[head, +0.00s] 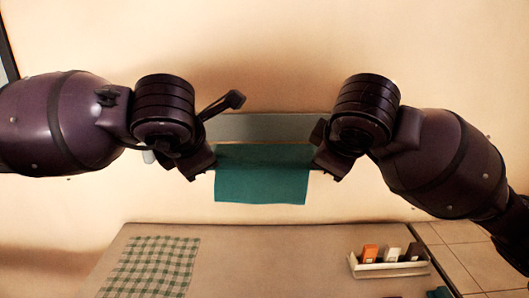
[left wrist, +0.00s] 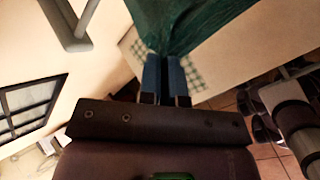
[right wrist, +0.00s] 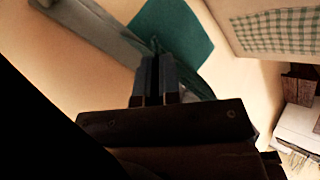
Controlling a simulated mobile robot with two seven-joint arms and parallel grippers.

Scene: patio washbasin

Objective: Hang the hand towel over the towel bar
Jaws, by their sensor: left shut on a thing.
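The hand towel (head: 262,180) is a teal cloth hanging flat between my two grippers in the head view. My left gripper (head: 199,172) is shut on its upper left corner; the left wrist view shows the cloth (left wrist: 190,22) at the fingertips. My right gripper (head: 324,168) is at the upper right corner, its fingers close together with cloth (right wrist: 172,30) at their tips in the right wrist view. The grey towel bar (head: 262,127) runs along the wall behind and above the towel in the picture. It also shows in the right wrist view (right wrist: 97,22). Its ends are partly hidden by my arms.
Below is a counter (head: 260,260) with a green checked cloth (head: 152,266) at left and a white tray (head: 390,268) with small orange, white and dark items at right. The middle of the counter is clear. Tiled floor (head: 470,255) shows at right.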

